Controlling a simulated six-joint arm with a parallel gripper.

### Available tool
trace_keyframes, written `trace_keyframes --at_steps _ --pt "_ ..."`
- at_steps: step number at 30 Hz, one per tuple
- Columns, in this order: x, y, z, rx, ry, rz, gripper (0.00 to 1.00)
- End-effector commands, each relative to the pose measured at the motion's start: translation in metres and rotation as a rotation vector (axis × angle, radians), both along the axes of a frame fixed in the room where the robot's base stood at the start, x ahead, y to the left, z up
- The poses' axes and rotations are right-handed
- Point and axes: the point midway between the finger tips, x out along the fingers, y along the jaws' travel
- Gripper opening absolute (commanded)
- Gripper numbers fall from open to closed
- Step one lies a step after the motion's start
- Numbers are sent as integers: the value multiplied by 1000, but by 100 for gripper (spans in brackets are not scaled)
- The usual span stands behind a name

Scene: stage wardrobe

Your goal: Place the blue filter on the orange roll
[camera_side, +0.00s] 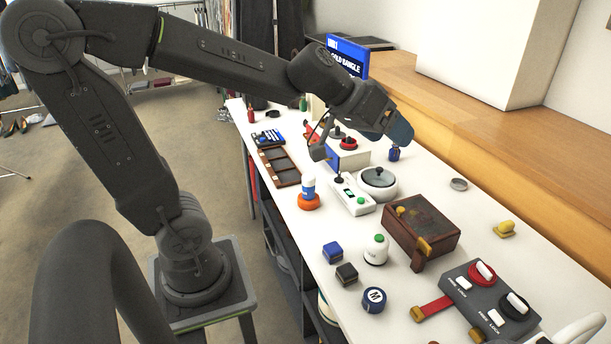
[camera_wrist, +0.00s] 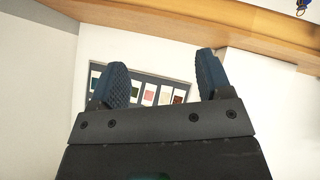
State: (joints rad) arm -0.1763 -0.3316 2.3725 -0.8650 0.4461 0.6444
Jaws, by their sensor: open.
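The orange roll (camera_side: 309,202) lies flat on the white table, left of the middle in the side view. A small upright blue-and-white piece (camera_side: 308,187), which looks like the blue filter, stands on top of it. The two touch, and the piece looks upright. My gripper (camera_side: 398,130) is raised above the back part of the table, well apart from both. In the wrist view my gripper (camera_wrist: 162,82) has its two dark blue fingers spread with nothing between them. Neither the roll nor the filter shows in the wrist view.
A white lidded pot (camera_side: 378,183), a pale device with a green button (camera_side: 352,195) and a brown box (camera_side: 422,228) stand right of the roll. A brown compartment tray (camera_side: 279,166) lies behind it. A colour swatch panel (camera_wrist: 150,92) is beyond my fingers.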

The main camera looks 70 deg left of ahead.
Motion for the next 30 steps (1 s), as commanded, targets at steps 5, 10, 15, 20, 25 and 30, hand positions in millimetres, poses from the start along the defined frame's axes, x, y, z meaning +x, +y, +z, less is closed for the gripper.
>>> trace_keyframes --at_steps 5,10,15,20,25,30 --pt "-85 -42 -12 128 145 -155 72" --pt "-139 -36 -31 268 260 -146 72" --pt "-160 -25 -39 338 305 -111 72" --pt "-161 -24 -40 344 310 -104 72" --pt "-161 -24 -40 343 309 -106 72" --pt "-160 -24 -39 343 308 -105 72"
